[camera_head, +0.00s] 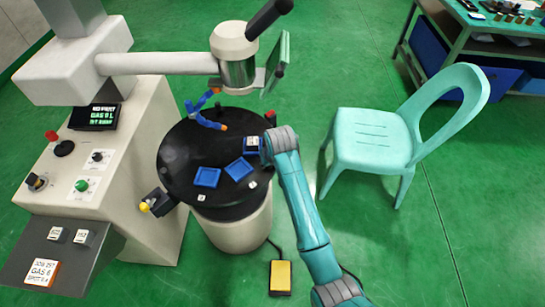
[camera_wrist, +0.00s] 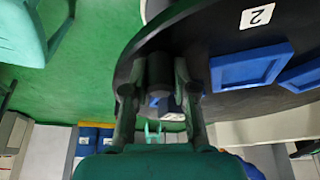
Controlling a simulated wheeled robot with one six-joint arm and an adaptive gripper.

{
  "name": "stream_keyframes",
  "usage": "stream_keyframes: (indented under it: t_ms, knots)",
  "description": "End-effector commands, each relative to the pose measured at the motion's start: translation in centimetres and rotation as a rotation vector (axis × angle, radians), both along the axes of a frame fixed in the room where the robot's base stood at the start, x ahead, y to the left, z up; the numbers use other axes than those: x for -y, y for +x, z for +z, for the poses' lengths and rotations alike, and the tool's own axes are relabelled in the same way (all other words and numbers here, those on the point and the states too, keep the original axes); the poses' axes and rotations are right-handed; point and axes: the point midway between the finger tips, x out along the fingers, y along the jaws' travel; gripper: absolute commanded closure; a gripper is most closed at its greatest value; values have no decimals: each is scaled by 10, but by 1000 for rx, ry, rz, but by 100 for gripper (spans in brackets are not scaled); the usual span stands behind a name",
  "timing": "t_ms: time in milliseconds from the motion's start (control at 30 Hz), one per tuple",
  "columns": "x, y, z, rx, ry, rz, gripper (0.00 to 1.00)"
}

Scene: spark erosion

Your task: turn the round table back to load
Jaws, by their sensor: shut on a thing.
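The round table (camera_head: 185,150) is a black disc on a pale drum. It carries several shallow blue trays, one at the front left (camera_head: 206,177), and small white number labels. In the wrist view the table (camera_wrist: 215,45) shows a label reading 2 (camera_wrist: 257,16). My gripper (camera_head: 264,151) is at the table's right rim. In the wrist view my gripper (camera_wrist: 160,80) has its two fingers around a dark upright peg (camera_wrist: 158,72) at the rim, shut on it. The peg's lower part and how it joins the table are partly hidden.
The machine's head (camera_head: 238,65) and a blue hose (camera_head: 205,112) with an orange tip hang over the table's back. The control console (camera_head: 110,150) stands left. A turquoise chair (camera_head: 370,140) stands close right of my arm. A yellow pedal (camera_head: 280,277) lies in front.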

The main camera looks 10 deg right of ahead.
Motion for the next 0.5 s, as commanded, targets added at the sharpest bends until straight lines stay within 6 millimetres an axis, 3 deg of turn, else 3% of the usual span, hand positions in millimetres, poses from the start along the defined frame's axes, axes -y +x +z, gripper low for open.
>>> stream_keyframes:
  t_ms: [500]
  knots:
    - [-35,-34,-1,-1,0,-253,100]
